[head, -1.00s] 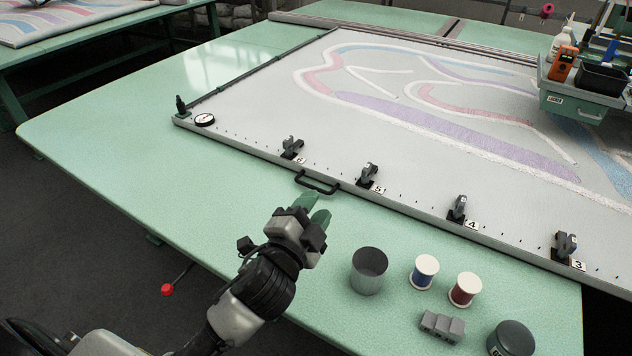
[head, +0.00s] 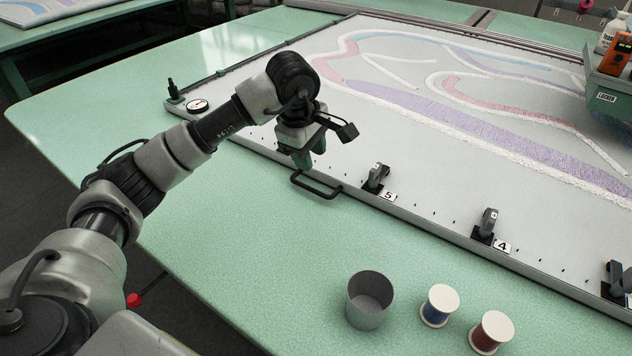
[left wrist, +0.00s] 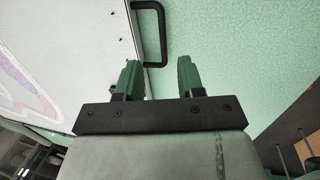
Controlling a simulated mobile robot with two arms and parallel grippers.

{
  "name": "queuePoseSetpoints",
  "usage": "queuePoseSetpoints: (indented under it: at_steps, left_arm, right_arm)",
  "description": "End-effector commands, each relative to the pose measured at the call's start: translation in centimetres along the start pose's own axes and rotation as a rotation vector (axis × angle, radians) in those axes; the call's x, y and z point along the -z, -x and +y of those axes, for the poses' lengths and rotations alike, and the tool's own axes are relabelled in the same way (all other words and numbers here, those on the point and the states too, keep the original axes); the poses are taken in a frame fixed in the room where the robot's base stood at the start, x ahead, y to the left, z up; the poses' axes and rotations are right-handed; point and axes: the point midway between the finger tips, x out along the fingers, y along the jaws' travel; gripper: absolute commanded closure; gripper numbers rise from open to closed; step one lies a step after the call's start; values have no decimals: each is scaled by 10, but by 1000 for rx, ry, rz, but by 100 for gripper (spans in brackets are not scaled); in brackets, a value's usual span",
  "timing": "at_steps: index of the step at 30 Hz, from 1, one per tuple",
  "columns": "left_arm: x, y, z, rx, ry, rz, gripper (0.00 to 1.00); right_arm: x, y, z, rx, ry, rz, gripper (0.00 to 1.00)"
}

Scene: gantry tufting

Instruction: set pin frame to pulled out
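The pin frame (head: 262,138) is a wide flat grey frame lying on the green table, with pale tufted cloth in it. Its black bar handle (head: 316,185) sticks out from the front edge, and the handle shows at the top of the left wrist view (left wrist: 163,35). My left gripper (head: 302,162) is above the frame's front edge, just behind the handle and apart from it. In the left wrist view its two green fingers (left wrist: 159,75) are spread with nothing between them. The clamp numbered 6 is hidden behind my gripper. My right gripper is not in view.
Clamps (head: 376,178) stand along the frame's front edge. A grey cup (head: 369,318), a blue spool (head: 439,305) and a red spool (head: 491,332) stand on the green table (head: 235,235) in front. A tray (head: 612,92) sits at the upper right. The table's left part is clear.

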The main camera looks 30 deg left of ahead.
Motion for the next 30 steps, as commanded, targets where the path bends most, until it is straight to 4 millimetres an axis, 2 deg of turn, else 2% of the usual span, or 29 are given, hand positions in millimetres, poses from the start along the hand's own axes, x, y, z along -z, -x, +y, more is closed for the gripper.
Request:
queuePoseSetpoints:
  at_steps: [1, 5, 15, 21, 30]
  left_arm:
    - [7, 1, 0, 8, 2, 32, 62]
    - [13, -7, -1, 19, 3, 54, 62]
    - [14, -70, -3, 20, 4, 49, 62]
    - [15, -96, -3, 17, 3, 48, 62]
    - [16, -104, -3, 14, 2, 49, 62]
  right_arm:
    - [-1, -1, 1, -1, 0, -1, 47]
    - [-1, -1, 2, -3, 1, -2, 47]
    - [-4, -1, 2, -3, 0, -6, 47]
    - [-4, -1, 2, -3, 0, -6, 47]
    - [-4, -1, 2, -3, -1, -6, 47]
